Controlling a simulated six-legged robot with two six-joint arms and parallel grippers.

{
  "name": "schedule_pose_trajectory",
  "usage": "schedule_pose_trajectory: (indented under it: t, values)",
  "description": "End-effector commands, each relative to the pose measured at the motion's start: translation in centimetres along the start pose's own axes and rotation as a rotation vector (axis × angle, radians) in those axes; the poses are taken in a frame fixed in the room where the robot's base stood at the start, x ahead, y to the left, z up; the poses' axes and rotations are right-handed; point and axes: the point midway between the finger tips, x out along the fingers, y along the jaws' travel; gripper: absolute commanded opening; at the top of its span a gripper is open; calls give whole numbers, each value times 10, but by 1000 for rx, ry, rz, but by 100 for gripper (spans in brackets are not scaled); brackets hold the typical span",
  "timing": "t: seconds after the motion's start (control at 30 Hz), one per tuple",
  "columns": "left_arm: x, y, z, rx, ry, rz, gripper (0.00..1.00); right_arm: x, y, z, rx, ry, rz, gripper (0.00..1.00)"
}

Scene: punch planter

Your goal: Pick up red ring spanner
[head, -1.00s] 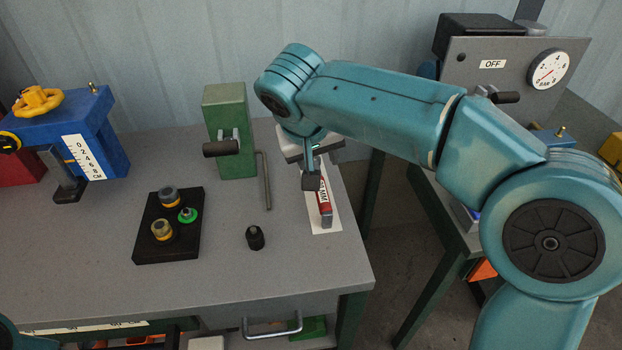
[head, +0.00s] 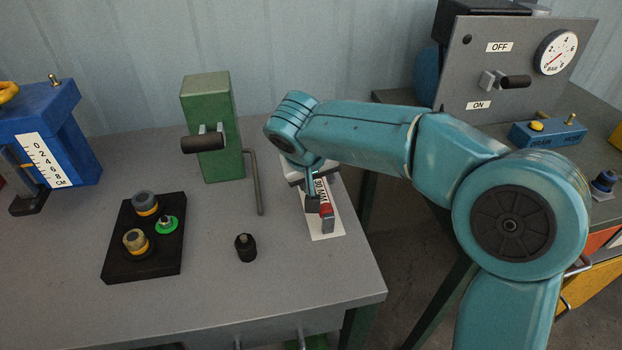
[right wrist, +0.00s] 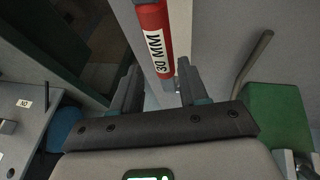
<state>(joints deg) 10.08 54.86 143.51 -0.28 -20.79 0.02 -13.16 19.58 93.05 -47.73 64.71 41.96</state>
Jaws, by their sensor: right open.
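The red ring spanner (head: 326,211) lies on a white strip (head: 325,232) near the right edge of the grey bench. Its grip is red with a "30 MM" label, and its end is grey metal. My right gripper (head: 313,200) is over it, partly hiding its far part. In the right wrist view, the spanner (right wrist: 155,38) runs between the two open fingers of the gripper (right wrist: 158,68). I cannot tell whether a finger touches it. My left gripper is out of view.
A green block (head: 212,130) with a black handle and a bent grey rod stands left of my gripper. A black knob (head: 246,247) and a black plate (head: 117,262) with several fittings sit nearer. A gauge panel (head: 470,70) stands at the right.

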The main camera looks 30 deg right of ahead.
Motion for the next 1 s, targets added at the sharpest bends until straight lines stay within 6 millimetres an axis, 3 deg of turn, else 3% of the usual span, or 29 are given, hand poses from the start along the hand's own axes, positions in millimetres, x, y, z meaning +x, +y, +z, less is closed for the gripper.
schedule_pose_trajectory:
  t: [0.23, 0.5, 0.73, 0.87, 1.0]
  values:
    - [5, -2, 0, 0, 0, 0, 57, 18, -2, 0, 0, -1, 1, 44]
    - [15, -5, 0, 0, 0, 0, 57, 60, -5, 1, 0, -1, 1, 44]
    - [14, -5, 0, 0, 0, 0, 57, 61, -4, 0, 0, 1, 0, 44]
    - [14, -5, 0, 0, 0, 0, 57, 61, -4, 0, 0, 1, 0, 1]
    - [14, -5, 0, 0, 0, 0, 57, 60, -4, -1, 1, 3, 0, 0]
